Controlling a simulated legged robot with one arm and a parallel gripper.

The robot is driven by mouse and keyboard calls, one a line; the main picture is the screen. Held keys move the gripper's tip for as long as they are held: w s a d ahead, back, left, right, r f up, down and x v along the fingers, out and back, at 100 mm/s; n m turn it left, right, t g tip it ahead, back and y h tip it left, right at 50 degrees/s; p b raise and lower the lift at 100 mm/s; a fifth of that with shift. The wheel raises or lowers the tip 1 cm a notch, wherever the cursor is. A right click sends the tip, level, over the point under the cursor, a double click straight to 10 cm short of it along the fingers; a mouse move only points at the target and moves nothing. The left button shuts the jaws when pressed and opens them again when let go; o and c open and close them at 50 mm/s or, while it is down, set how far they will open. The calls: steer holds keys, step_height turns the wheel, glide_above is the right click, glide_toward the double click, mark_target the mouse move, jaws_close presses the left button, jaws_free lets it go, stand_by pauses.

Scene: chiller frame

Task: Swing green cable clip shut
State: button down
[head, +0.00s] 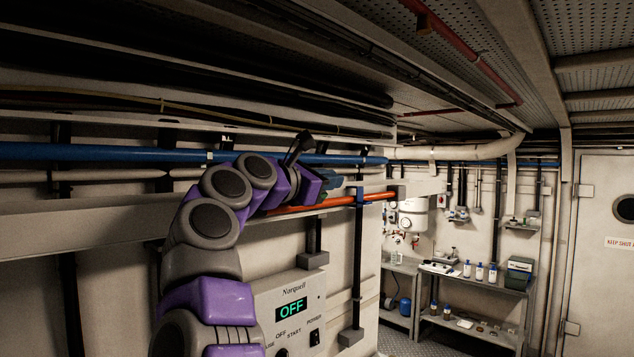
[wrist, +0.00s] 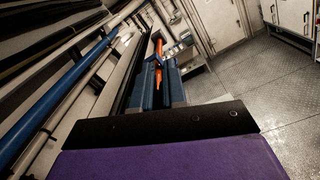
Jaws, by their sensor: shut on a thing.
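The orange cable (head: 345,202) runs along the wall ledge below the blue pipe. My gripper (head: 334,183) is at the cable's left part, by the wall. A small dark green patch, apparently the green cable clip (head: 323,198), shows just under the fingers, mostly hidden by them. In the wrist view the blue fingers of my gripper (wrist: 162,80) are close together, with the orange cable (wrist: 158,62) beyond and between them. The clip cannot be made out there, so its lid angle cannot be told.
A Norquell control box (head: 292,305) reading OFF is on the wall below. Shelves (head: 470,276) with bottles stand at the back right. The floor (wrist: 260,90) on the right is clear.

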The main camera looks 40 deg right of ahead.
steer(key=shift+s+d+f+m+b, duration=0.2)
steer(key=shift+f+m+b, duration=0.1)
steer(key=shift+f+m, duration=0.35)
steer(key=shift+s+d+f+m+b, duration=0.15)
steer(key=shift+f+m+b, duration=0.2)
steer(key=shift+m, duration=0.5)
steer(key=shift+a, duration=0.1)
